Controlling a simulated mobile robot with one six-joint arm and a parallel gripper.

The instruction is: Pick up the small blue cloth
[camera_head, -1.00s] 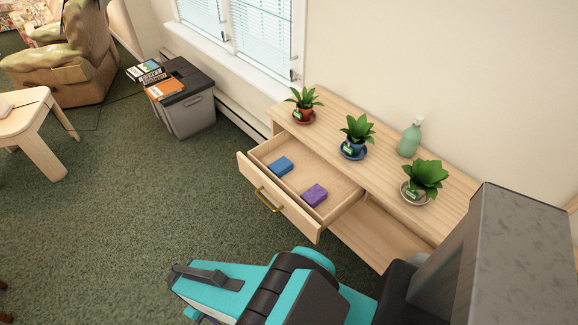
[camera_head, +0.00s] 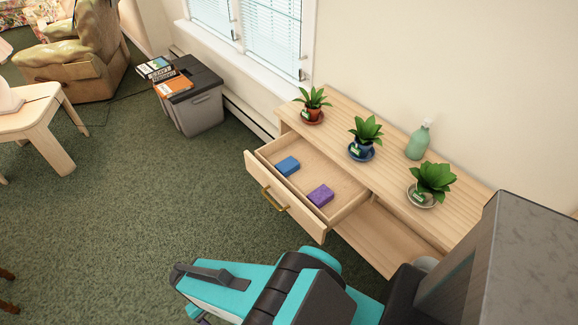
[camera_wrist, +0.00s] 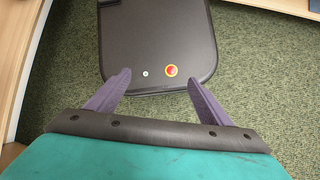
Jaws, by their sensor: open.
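The small blue cloth (camera_head: 287,166) looks like a folded block and lies in the open drawer (camera_head: 303,225), toward its left end. A purple cloth or sponge (camera_head: 321,195) lies to its right in the same drawer, apart from it. In the wrist view my gripper (camera_wrist: 158,76) has its two purple fingers spread with nothing between them. The gripper is outside the drawer, over the carpet side. In the head view my teal arm hides most of the gripper.
On the wooden cabinet top (camera_head: 388,166) stand several potted plants and a green bottle (camera_head: 418,141). The drawer has a brass handle (camera_head: 274,199). A grey bin (camera_head: 195,108) with books on its lid stands left of the cabinet. Green carpet (camera_head: 130,215) is open in front.

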